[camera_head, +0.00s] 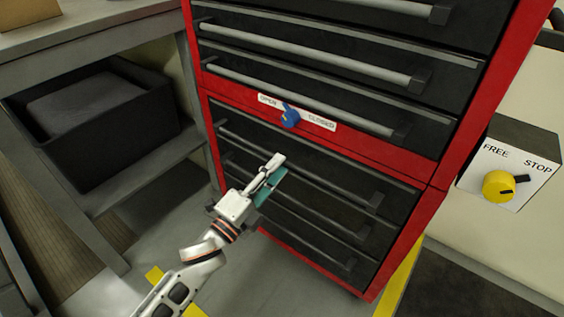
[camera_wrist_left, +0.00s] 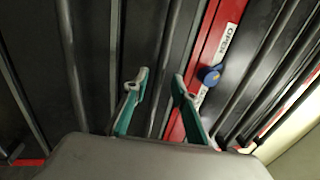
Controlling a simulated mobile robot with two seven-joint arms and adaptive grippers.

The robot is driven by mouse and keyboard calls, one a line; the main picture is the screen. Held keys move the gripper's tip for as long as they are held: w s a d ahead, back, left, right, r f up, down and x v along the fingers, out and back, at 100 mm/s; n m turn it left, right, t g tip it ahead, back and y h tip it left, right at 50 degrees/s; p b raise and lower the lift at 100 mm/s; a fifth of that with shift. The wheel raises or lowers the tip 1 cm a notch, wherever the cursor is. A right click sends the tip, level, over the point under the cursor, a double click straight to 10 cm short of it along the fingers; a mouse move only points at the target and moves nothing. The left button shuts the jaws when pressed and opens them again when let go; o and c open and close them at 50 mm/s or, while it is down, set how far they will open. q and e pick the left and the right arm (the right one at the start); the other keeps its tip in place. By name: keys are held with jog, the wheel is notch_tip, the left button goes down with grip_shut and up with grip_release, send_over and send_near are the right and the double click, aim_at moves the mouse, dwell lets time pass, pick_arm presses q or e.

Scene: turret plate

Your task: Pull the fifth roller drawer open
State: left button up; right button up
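The red cabinet (camera_head: 440,212) has black drawers with long grey bar handles. Its lower section has three drawers below a red band; the top of the cabinet is out of view. My left gripper (camera_head: 277,167) is in front of the lower section. Its teal and grey fingers are apart and empty in the left wrist view (camera_wrist_left: 159,82). The lower section's top handle (camera_head: 335,182) runs behind the gap between the fingertips; I cannot tell whether they touch it. The middle handle (camera_head: 320,219) is partly hidden by the gripper. The drawers look shut. My right gripper is out of view.
A blue knob (camera_head: 290,117) sits on the red band by OPEN and CLOSED labels. It also shows in the left wrist view (camera_wrist_left: 211,75). A yellow knob (camera_head: 498,186) marked FREE and STOP is at the right. A black bin (camera_head: 105,140) sits on a shelf at left.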

pick_arm(q)
jog(key=shift+b+x, duration=0.3)
jog(key=shift+x, duration=1.35)
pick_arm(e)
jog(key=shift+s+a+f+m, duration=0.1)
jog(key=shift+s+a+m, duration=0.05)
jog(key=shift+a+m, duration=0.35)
pick_arm(q)
grip_shut()
jog(key=shift+s+a, duration=0.1)
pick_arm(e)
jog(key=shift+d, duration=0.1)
